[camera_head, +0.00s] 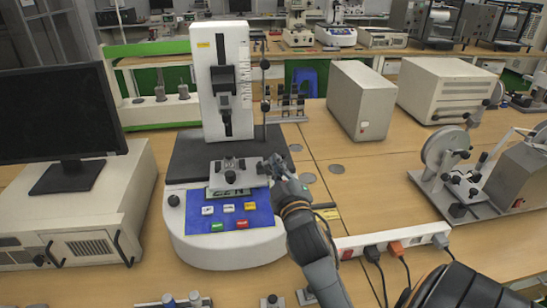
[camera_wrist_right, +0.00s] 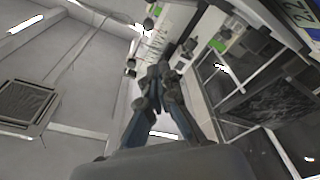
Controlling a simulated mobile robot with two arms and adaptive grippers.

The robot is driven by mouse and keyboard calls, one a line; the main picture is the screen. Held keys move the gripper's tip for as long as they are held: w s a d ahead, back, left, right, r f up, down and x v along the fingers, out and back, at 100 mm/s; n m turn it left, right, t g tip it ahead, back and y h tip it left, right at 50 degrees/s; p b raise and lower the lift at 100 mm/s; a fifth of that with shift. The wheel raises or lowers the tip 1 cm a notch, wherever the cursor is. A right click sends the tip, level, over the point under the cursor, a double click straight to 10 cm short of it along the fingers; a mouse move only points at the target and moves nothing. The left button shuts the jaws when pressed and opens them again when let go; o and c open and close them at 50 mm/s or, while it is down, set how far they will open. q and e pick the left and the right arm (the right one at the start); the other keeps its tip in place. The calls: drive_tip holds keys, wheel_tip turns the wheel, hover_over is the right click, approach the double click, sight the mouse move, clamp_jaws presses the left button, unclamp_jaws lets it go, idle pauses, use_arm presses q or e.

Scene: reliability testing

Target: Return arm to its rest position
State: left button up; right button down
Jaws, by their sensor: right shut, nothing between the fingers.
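My right arm reaches in from the lower right of the head view. Its gripper (camera_head: 270,163) is near the front of the white testing machine (camera_head: 221,62), at the right side of the small metal fixture above the blue control panel (camera_head: 262,212). I cannot tell whether it touches the fixture. In the right wrist view the gripper's fingers (camera_wrist_right: 155,78) are together with nothing between them. That view is tilted up towards the ceiling, with the machine at the upper right. My left gripper is not in view.
A monitor (camera_head: 57,115) on a white unit (camera_head: 85,215) stands at the left. A power strip (camera_head: 390,240) with plugged cables lies right of my arm. A reel device (camera_head: 445,150) and two boxy instruments (camera_head: 362,98) stand further right. Some bare tabletop (camera_head: 370,185) lies between.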

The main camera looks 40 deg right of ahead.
drive_tip(key=shift+s+a, duration=0.15)
drive_tip(key=shift+s, duration=0.05)
idle(0.5)
